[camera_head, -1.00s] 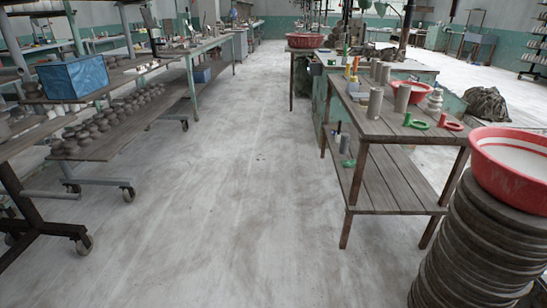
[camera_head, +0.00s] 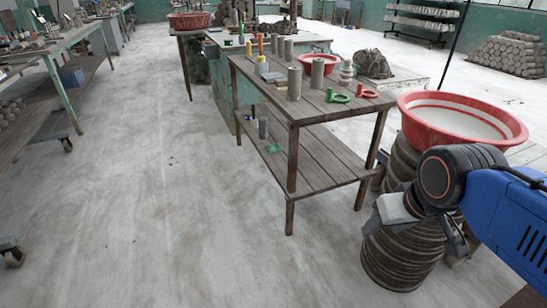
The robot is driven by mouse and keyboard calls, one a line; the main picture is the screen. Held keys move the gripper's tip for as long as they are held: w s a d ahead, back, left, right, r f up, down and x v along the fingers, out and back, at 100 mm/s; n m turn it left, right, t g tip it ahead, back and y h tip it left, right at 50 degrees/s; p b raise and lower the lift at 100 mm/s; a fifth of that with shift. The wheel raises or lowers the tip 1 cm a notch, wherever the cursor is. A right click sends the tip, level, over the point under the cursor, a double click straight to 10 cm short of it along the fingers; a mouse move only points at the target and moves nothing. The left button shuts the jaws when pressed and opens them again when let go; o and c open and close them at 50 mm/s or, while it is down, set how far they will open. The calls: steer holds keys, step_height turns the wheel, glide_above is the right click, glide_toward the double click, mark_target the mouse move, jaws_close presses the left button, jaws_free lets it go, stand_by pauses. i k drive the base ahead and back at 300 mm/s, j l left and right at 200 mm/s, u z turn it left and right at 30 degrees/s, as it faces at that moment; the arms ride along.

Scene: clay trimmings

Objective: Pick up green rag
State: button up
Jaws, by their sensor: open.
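A small flat green piece (camera_head: 273,148), which looks like the green rag, lies on the lower shelf of the wooden table, near its left edge. A green ring-shaped item (camera_head: 337,97) lies on the table top beside a red one (camera_head: 366,92). My gripper (camera_head: 418,222) is at the lower right, in front of the stack of round dark slabs. It is open, with nothing seen between its fingers. It is well to the right of the green piece and apart from it. My wrist hides part of the stack.
The wooden table (camera_head: 305,115) also carries grey cylinders (camera_head: 294,83) and a small red bowl (camera_head: 318,65). The floor left of the table is clear.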

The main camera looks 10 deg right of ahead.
mark_target(276, 147)
steer(key=i+j, duration=0.2)
steer(key=i, duration=0.3)
steer(key=z, duration=0.9)
steer(key=k+j+z, duration=0.1)
steer(key=z, duration=0.4)
steer(key=k+j+z, duration=0.15)
steer(key=z, duration=0.35)
steer(key=k+j+z, duration=0.15)
steer(key=z, duration=0.3)
steer(key=j+u, duration=0.1)
steer(key=u, duration=2.05)
steer(key=j+z, duration=0.15)
steer(key=z, duration=0.5)
steer(key=j+z, duration=0.35)
steer(key=j, duration=0.15)
steer(key=j+z, duration=0.3)
steer(key=j, duration=0.15)
steer(key=k+j+z, duration=0.15)
steer(key=j+z, duration=0.2)
steer(key=k+j+z, duration=0.2)
steer(key=j+z, duration=0.15)
steer(key=j, duration=0.2)
